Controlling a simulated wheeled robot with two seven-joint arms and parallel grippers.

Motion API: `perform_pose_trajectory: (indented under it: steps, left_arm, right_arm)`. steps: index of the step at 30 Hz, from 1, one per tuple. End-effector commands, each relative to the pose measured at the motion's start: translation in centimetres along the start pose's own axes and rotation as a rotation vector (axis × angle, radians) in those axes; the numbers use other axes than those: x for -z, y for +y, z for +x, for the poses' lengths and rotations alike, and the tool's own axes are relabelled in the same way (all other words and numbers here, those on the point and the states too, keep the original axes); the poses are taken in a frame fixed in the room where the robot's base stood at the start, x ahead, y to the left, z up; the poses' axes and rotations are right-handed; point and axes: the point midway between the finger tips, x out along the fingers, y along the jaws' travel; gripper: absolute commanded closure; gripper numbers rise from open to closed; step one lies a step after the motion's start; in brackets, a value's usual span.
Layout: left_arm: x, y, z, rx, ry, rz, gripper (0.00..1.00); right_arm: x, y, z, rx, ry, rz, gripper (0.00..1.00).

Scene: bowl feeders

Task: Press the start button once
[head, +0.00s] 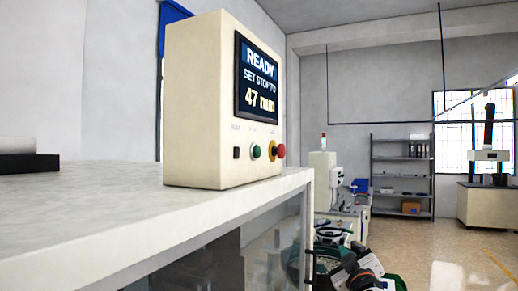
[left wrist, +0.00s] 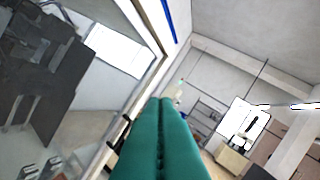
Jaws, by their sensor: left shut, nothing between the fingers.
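A cream control box (head: 205,100) stands upright on a pale worktop in the head view. Its dark screen (head: 257,78) reads READY, SET STOP TO 47 mm. Below the screen are a black switch (head: 236,152), a green button (head: 256,151) and a red button on a yellow base (head: 277,150). Their small labels are too blurred to read. My left gripper (left wrist: 160,102) shows in the left wrist view as two teal fingers pressed together, with nothing between them. It is clear of the buttons, which I cannot make out in that view.
The worktop (head: 100,205) has a clear surface in front of the box and a dark block (head: 28,163) at far left. Grey shelving (head: 403,175) and another machine (head: 490,180) stand far back. The floor (head: 450,260) at right is open.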

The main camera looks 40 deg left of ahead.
Motion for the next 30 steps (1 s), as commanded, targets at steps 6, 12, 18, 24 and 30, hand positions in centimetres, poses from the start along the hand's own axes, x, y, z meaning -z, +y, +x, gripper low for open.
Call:
perform_pose_trajectory:
  steps: [6, 12, 18, 24, 30]
  left_arm:
    - [-11.1, -3.3, 0.0, -0.019, -0.181, -0.194, 1.0]
    - [-20.0, -4.8, -1.1, -0.033, -0.335, -0.37, 1.0]
    - [-25.7, -5.2, -2.4, -0.04, -0.438, -0.491, 1.0]
    - [-27.5, -5.2, -2.9, -0.041, -0.474, -0.534, 1.0]
    - [-27.5, -5.2, -2.9, -0.041, -0.474, -0.534, 1.0]
  right_arm:
    - [-0.1, 0.0, -1.0, 0.0, 0.0, 0.0, 1.0]
    - [-0.1, 0.0, -1.7, 0.0, 0.0, 0.0, 1.0]
    - [-0.2, 0.0, -2.1, 0.0, 0.0, 0.0, 1.0]
    - [-0.2, 0.0, -2.2, 0.0, 0.001, -0.001, 1.0]
    - [-0.2, 0.0, -2.2, 0.0, 0.001, -0.001, 1.0]
